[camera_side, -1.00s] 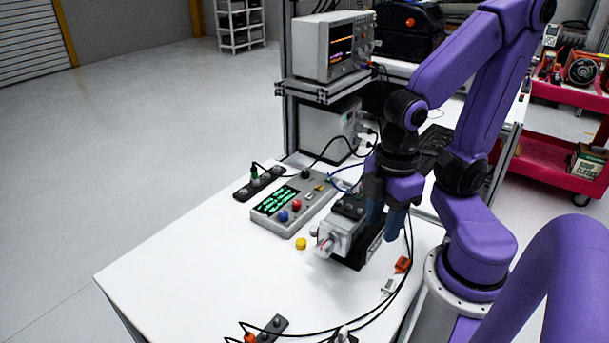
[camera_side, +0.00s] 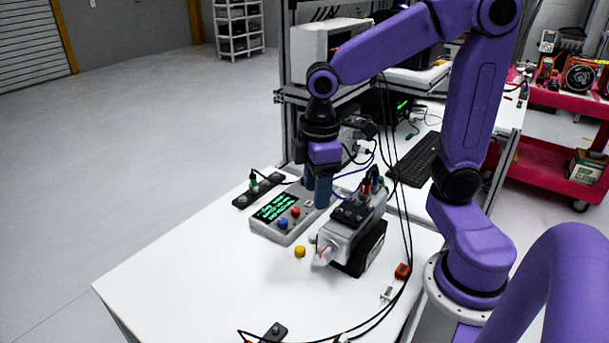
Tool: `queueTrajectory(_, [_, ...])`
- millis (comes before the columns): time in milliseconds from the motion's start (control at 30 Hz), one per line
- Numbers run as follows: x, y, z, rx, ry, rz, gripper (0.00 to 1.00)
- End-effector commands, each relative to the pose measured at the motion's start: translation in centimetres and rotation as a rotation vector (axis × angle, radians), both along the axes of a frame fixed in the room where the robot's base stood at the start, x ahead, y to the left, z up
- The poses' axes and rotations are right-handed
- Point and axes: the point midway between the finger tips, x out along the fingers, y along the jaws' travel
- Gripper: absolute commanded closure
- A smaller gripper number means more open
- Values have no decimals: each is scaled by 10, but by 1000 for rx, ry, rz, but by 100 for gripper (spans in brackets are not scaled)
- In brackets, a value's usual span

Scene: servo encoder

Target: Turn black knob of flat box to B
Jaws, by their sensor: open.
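The flat box (camera_side: 285,238) is grey and lies on the white table, with a lit green text display (camera_side: 273,207), a red knob (camera_side: 295,211) and a blue knob (camera_side: 282,223) on its top. My gripper (camera_side: 316,196) points down at the far right end of the box, its dark blue fingers open. The fingers and the arm above them cover that end, so the black knob and the letter B are hidden. I cannot tell whether the fingers are around the knob or above it.
A grey servo unit on a black base (camera_side: 352,238) stands close to the right of my gripper. A yellow button (camera_side: 300,252) lies in front of the box. A black strip (camera_side: 258,190) lies to its left. Cables hang at the right. The front left table (camera_side: 190,275) is clear.

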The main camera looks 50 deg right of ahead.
Motion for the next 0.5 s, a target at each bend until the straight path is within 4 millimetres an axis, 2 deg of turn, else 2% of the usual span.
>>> queueTrajectory(33, [20, -7, 2, -3, 1, -32, 48])
queueTrajectory(100, [45, -19, 5, -4, 3, -62, 48])
queueTrajectory(267, [98, -56, 9, -7, 6, -135, 48])
queueTrajectory(400, [137, -100, 11, -9, 9, -197, 48])
queueTrajectory(500, [160, -136, 11, -10, 12, -240, 48])
